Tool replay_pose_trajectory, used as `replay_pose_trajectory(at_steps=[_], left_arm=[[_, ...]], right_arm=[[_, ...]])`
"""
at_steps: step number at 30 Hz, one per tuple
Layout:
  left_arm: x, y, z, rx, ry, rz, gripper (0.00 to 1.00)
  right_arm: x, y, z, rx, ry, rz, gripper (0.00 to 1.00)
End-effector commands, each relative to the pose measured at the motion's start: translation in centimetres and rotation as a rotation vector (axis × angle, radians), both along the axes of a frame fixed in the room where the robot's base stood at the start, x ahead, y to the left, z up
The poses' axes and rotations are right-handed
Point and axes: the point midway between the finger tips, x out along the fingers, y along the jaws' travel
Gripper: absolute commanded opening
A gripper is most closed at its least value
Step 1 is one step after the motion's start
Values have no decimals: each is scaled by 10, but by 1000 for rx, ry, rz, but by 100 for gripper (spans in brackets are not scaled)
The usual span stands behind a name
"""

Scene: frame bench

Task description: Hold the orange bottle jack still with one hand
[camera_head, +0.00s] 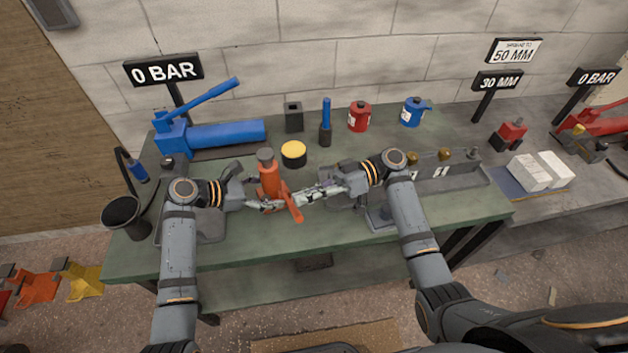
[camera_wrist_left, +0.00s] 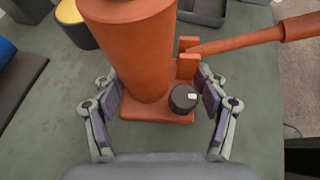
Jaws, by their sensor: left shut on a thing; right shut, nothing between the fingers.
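The orange bottle jack (camera_head: 268,180) stands upright on the green bench, with a dark cap on top. In the left wrist view the jack (camera_wrist_left: 130,50) shows its square base, a black round knob (camera_wrist_left: 183,99) and an orange lever (camera_wrist_left: 250,39) pointing right. My left gripper (camera_head: 268,205) is shut on the jack low down; in the left wrist view its fingers (camera_wrist_left: 158,85) lie on either side of the body and base. My right gripper (camera_head: 303,196) is shut and empty at the jack's right, close to the lever. Whether it touches the lever cannot be told.
Behind stand a blue hydraulic cylinder (camera_head: 226,134), a yellow-topped tin (camera_head: 294,153), a blue-handled tool (camera_head: 326,122), a red can (camera_head: 359,116) and a blue can (camera_head: 412,111). A grey tray (camera_head: 455,178) lies right. The front strip of the green bench (camera_head: 330,236) is clear.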

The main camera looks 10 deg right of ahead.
Motion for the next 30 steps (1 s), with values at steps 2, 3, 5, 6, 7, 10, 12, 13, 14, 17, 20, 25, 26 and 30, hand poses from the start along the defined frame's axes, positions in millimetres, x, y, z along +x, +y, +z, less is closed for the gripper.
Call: replay_pose_trajectory(at_steps=[2, 3, 5, 6, 7, 10, 12, 13, 14, 17, 20, 25, 26, 30], left_arm=[[0, 0, 0, 0, 0, 0, 55], [0, 0, 0, 0, 0, 0, 55], [0, 0, 0, 0, 0, 0, 55], [0, 0, 0, 0, 0, 0, 55], [0, 0, 0, 0, 0, 0, 55], [0, 0, 0, 0, 0, 0, 55], [0, 0, 0, 0, 1, 0, 55], [0, 0, 0, 0, 1, 0, 55], [0, 0, 0, 0, 1, 0, 55], [0, 0, 0, -1, 1, 0, 55], [0, 0, 0, -1, 1, 0, 55], [0, 0, 0, -1, 1, 0, 55], [0, 0, 0, -1, 1, 0, 55], [0, 0, 0, -1, 1, 0, 55]], right_arm=[[-3, 0, -5, 0, 1, 0, 0], [-3, 1, -6, 0, 1, 0, 0], [-4, 1, -7, -1, 0, 0, 0], [-4, 1, -8, -1, 0, 0, 0], [-4, 1, -8, -1, 0, 0, 0], [-4, 1, -8, -1, 0, 0, 0], [-4, 1, -8, -1, 0, 0, 0], [-4, 1, -8, -1, 0, 0, 0], [-5, 0, -8, -1, 0, 0, 0], [-10, -1, -15, 0, 2, 0, 0], [-14, -2, -21, -1, 1, 0, 0], [-14, -2, -20, -1, 1, 1, 0], [-14, -2, -20, -1, 1, 1, 0], [-12, -2, -16, -2, -1, 1, 0]])
